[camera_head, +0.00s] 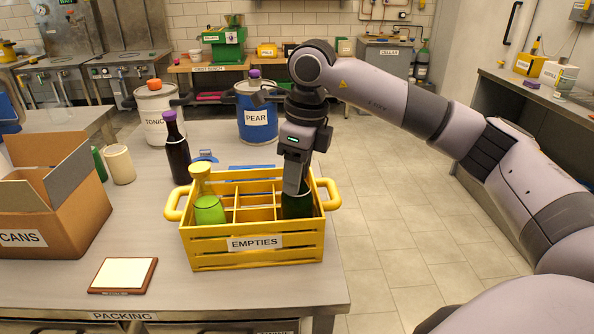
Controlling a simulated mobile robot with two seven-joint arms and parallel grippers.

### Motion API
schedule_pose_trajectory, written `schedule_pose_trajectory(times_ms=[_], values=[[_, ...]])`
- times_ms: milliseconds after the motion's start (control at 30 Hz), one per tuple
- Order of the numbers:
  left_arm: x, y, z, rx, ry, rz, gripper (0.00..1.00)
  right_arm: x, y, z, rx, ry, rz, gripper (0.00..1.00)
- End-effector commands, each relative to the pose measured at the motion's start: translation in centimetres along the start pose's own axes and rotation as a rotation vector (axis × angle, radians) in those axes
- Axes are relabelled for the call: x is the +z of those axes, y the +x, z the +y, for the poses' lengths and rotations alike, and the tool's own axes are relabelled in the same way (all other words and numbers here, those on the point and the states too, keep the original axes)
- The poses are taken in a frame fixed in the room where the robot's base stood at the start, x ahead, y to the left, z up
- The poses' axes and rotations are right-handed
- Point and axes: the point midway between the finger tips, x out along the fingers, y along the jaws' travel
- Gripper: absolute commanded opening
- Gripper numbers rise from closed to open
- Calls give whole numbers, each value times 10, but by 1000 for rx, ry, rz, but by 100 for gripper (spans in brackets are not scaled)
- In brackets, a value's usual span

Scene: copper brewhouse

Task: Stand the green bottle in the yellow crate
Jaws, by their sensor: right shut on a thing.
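The yellow crate (204,253), labelled EMPTIES, stands on the packing table with dividers making several compartments. My right gripper (295,186) points down over its right end and is shut on the dark green bottle (297,207). The bottle looks upright inside a right-hand compartment. Its top is hidden by the gripper and its base by the crate's front wall, so I cannot tell whether it touches the crate floor. A lighter green bottle with a yellowish neck (209,208) stands in the crate's left part. My left gripper is not in view.
A dark bottle with a purple top (176,148) stands behind the crate's left side. A cardboard box (60,205), a cream cup (119,164) and a framed tile (123,275) are to the left. The TONIC drum (156,112) and blue PEAR drum (257,127) stand behind.

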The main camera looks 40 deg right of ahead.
Motion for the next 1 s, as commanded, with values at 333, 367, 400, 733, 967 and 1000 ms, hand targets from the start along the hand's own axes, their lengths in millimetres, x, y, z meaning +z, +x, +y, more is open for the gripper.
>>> schedule_pose_trajectory(times_ms=[333,367,400,733,967,1000], values=[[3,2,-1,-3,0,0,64,0,4,0,-1,0,-4,0],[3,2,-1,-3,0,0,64,0,4,0,-1,0,-4,0],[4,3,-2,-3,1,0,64,0,5,0,-1,0,-4,0],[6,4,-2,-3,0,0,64,-1,10,0,-1,0,-4,0],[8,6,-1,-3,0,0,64,-1,13,0,-1,0,-4,0],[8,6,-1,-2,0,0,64,-1,12,0,-1,0,-4,50]])
